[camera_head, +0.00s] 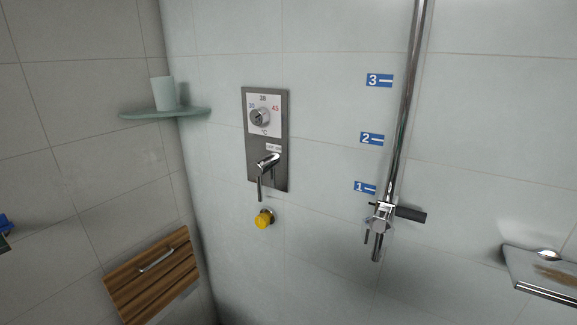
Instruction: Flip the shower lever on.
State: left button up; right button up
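The shower lever (261,184) is a chrome handle on a dark metal control panel (281,169) on the tiled wall, left of the picture's middle. Its handle hangs nearly straight down. A small label with text too small to read sits just above it to the right. A round chrome temperature knob (260,117) sits above on a white plate marked 38, 45 and °C. Neither of my grippers is in view, and nothing touches the lever.
A yellow knob (263,219) sticks out below the panel. A chrome rail (403,95) with a slider (379,222) stands to the right. A shelf (135,115) holds a cup (163,93). A wooden slatted seat (150,282) is lower left; a tray (525,270) is lower right.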

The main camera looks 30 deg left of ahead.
aim_at(260, 167)
jog(key=u, duration=1.05)
